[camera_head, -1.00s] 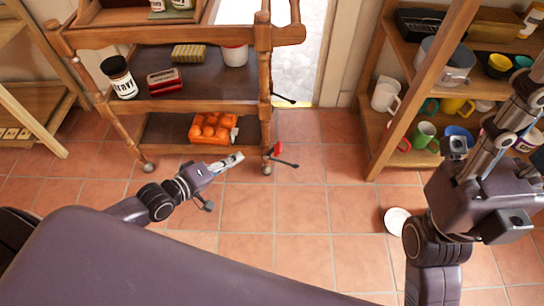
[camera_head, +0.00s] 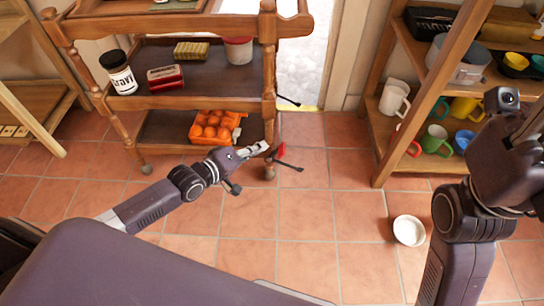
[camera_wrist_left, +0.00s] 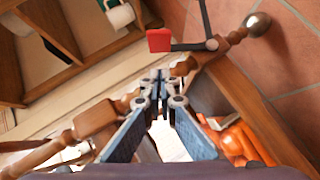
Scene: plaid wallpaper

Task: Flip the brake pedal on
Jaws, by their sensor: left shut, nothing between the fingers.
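The brake pedal is a small red tab (camera_head: 281,150) on a dark bar, low by the right leg of the wooden cart (camera_head: 274,95). In the left wrist view the red pedal (camera_wrist_left: 159,40) shows above the fingertips, with its dark bar running to the right. My left gripper (camera_head: 264,147) is shut and empty, just left of the pedal in the head view. Its fingertips (camera_wrist_left: 160,74) come together below the pedal in the wrist view, with a visible gap. My right arm is at the right edge; its fingertips are not in view.
An orange egg-tray-like item (camera_head: 213,126) lies on the cart's bottom shelf; a jar (camera_head: 119,73) and a red box (camera_head: 165,76) stand above. A shelf with mugs (camera_head: 395,97) is at the right. A white bowl (camera_head: 408,230) lies on the tiled floor, which is otherwise open.

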